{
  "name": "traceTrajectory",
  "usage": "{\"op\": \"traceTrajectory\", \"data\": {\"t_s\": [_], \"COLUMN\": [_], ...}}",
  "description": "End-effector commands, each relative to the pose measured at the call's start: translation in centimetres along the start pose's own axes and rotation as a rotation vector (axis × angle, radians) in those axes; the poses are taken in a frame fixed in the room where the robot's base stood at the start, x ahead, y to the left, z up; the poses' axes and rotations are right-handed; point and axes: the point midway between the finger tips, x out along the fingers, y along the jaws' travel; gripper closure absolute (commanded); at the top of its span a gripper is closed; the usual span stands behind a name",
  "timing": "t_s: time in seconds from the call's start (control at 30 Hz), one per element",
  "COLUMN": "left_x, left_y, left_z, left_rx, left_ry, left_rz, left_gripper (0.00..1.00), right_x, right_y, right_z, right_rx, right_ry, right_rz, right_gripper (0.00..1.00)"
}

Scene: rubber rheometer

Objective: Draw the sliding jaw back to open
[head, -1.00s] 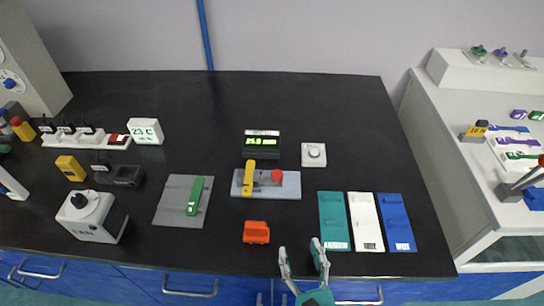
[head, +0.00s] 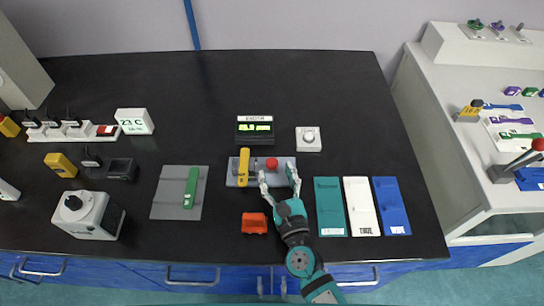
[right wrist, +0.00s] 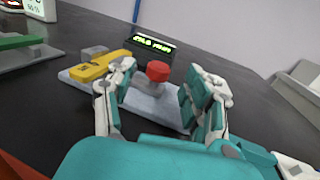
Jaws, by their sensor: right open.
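The grey gauge base (head: 232,179) lies on the black bench in the head view, with a yellow bar (head: 244,166) at its left and a red knob (head: 271,163) near its middle. I cannot tell for sure which part is the sliding jaw. In the right wrist view the red knob (right wrist: 158,71) stands on a grey block, and the yellow bar (right wrist: 97,66) is left of it. My right gripper (head: 278,172) is open, its fingers on either side of the knob and just short of it. It also shows in the right wrist view (right wrist: 158,88). My left gripper is not in view.
A black display (head: 254,129) with green digits stands behind the base. An orange block (head: 254,223) lies left of my right gripper. Teal (head: 330,207), white (head: 361,206) and blue (head: 391,205) panels lie to the right. A grey plate with a green bar (head: 190,187) is left.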

Motion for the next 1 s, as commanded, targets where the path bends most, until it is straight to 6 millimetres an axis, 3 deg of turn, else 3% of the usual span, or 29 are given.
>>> {"op": "traceTrajectory", "data": {"t_s": [0.1,0.3,0.67,1.0], "left_x": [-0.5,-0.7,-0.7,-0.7], "left_y": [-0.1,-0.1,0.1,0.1], "left_z": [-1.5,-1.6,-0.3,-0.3], "left_rx": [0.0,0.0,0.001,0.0], "left_ry": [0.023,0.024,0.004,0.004], "left_rz": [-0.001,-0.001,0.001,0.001], "left_gripper": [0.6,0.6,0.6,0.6], "right_x": [2.3,4.4,4.9,4.9], "right_y": [0.0,0.0,0.0,0.0], "right_z": [0.2,0.1,-0.1,-0.1], "right_rx": [0.0,0.0,0.0,0.0], "right_ry": [-0.001,-0.001,0.001,0.001], "right_rz": [-0.001,-0.001,0.0,0.0], "right_gripper": [0.47,0.47,0.47,0.9]}}
